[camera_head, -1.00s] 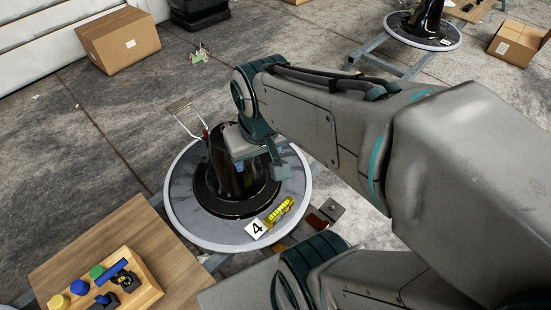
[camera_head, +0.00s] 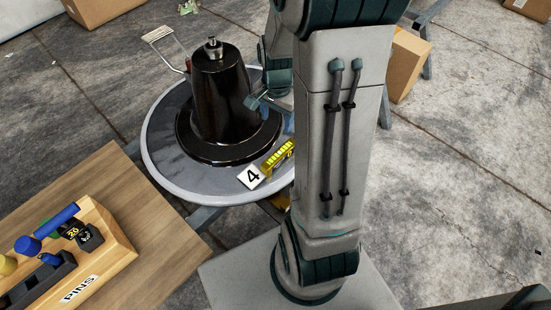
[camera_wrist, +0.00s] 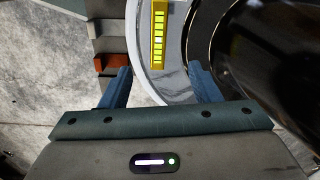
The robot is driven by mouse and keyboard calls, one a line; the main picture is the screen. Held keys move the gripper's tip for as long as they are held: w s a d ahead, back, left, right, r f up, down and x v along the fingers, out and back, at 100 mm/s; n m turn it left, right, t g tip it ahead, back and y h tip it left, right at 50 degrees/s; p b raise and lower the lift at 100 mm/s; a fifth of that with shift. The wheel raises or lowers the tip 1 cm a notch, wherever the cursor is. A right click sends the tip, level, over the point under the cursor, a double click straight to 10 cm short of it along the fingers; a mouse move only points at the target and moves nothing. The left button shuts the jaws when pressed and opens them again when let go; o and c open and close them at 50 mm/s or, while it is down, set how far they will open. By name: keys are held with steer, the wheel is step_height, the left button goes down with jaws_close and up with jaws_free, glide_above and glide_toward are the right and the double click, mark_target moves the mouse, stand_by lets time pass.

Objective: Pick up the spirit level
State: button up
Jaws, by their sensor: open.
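The spirit level is a yellow bar (camera_head: 278,156) lying on the grey round disc (camera_head: 165,178), beside the black conical base and a white "4" card (camera_head: 252,177). In the wrist view the yellow level (camera_wrist: 159,35) stands upright in the picture at the top, beyond the fingertips and roughly between them. My gripper (camera_wrist: 160,80) is open with nothing between its two blue fingers. In the head view my gripper is mostly hidden behind my arm; part of it shows right of the black base. The level's right end is close to my arm's outline.
The black glossy cone (camera_head: 220,105) rises close beside the level and fills the right of the wrist view. A wooden table with a pins block (camera_head: 110,235) stands at lower left. A cardboard box (camera_head: 408,62) is behind my arm. Open concrete floor lies right.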

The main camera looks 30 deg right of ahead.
steer(key=m+b, duration=0.1)
steer(key=b, duration=0.1)
glide_above(280, 153)
step_height(280, 153, down, 6)
step_height(280, 153, down, 8)
steer(key=b, duration=0.3)
steer(key=shift+f+b, duration=1.5)
steer(key=shift+f, duration=1.3)
steer(key=shift+c, duration=0.3)
steer(key=shift+r, duration=0.1)
jaws_close()
